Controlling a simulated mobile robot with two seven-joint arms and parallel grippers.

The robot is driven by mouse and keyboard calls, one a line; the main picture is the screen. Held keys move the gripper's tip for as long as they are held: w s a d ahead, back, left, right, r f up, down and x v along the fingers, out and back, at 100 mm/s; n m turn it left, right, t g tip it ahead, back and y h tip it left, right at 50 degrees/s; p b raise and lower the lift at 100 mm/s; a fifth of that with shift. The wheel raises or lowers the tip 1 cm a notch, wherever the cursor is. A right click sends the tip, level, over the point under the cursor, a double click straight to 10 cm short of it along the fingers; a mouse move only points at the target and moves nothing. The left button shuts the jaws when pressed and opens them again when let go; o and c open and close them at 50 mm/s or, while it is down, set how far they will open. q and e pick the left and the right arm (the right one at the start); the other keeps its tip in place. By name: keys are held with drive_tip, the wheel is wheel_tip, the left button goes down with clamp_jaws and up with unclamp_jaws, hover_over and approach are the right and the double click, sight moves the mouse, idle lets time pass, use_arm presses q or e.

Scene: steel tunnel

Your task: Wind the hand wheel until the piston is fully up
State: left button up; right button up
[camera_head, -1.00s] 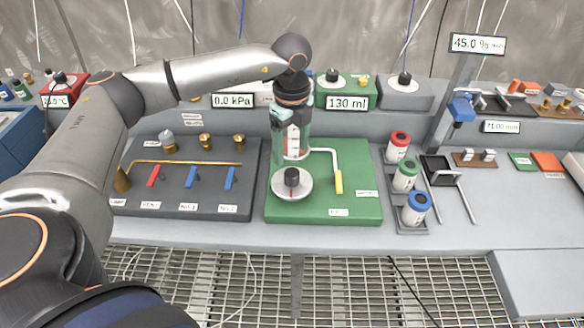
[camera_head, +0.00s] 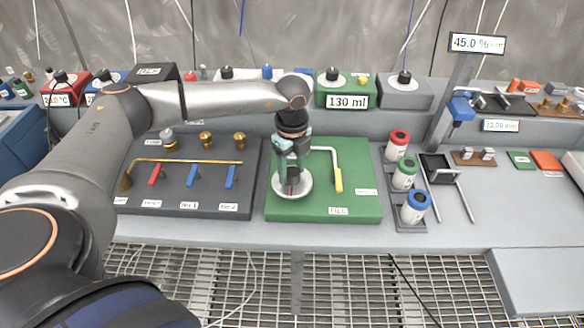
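The hand wheel (camera_head: 304,190) is a pale round disc with a dark knob, lying on the front left of the green panel (camera_head: 355,207). My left gripper (camera_head: 290,180) points down over the wheel, with its fingers at the knob. The fingers hide most of the knob, so I cannot tell whether they are closed on it. The piston is hidden behind my gripper and wrist. A display (camera_head: 347,102) behind the panel reads 130 ml. My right gripper is not in view.
A dark panel (camera_head: 190,205) with red and blue levers lies to the left. Red, green and blue-capped canisters (camera_head: 405,174) stand at the right. A metal grating (camera_head: 340,290) lies in front.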

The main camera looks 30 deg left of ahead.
use_arm(q)
clamp_jaws()
